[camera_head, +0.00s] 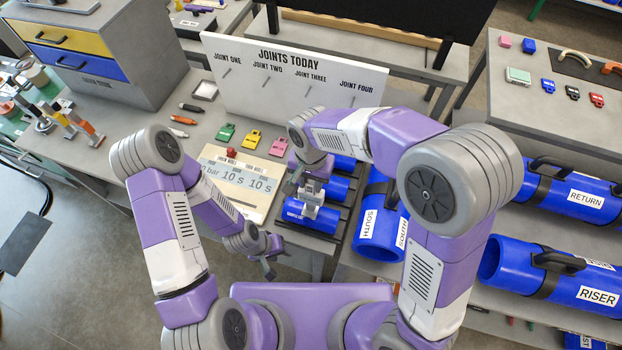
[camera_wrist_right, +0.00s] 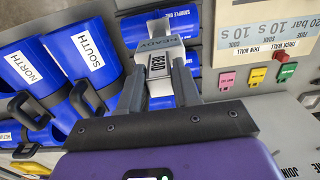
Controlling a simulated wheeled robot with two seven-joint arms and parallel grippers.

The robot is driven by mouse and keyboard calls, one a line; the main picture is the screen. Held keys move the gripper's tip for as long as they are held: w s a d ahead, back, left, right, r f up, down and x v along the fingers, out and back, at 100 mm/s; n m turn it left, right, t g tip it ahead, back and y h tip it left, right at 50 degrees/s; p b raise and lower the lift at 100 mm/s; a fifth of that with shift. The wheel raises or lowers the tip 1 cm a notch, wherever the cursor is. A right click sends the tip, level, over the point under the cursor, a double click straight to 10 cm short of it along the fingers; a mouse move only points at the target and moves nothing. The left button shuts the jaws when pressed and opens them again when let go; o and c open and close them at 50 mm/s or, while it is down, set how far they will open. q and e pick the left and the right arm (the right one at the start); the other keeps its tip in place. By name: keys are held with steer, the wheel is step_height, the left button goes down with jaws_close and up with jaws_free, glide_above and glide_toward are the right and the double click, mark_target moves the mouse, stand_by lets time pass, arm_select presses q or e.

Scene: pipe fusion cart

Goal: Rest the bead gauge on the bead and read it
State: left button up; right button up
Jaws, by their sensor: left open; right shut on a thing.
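The bead gauge (camera_wrist_right: 158,66) is a small pale block marked BEAD with a grey part marked READY. My right gripper (camera_wrist_right: 157,85) is shut on it. In the head view the gauge (camera_head: 312,191) is below my right gripper (camera_head: 314,178), at a short blue pipe (camera_head: 305,214) on the near part of a dark rack. Whether the gauge touches the pipe or its bead, I cannot tell. No reading is legible. In the right wrist view, blue pipe shows around the gauge. My left gripper (camera_head: 268,265) is open and empty, low in front of the bench edge.
A cream panel (camera_head: 240,180) with times stands left of the rack. Green, yellow and pink clips (camera_head: 252,139) lie behind it. Large blue pipes marked SOUTH and NORTH (camera_head: 376,222) lie to the right. A white JOINTS TODAY board (camera_head: 290,85) stands behind.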

steer(key=shift+f+b, duration=0.35)
steer(key=shift+f, duration=0.1)
stand_by(0.3)
steer(key=shift+s+f, duration=0.15)
steer(key=shift+f, duration=0.05)
stand_by(2.1)
steer(key=shift+r+p, duration=0.55)
steer(key=shift+r, duration=0.2)
steer(key=shift+r+p, duration=2.25)
steer(key=shift+r, duration=0.7)
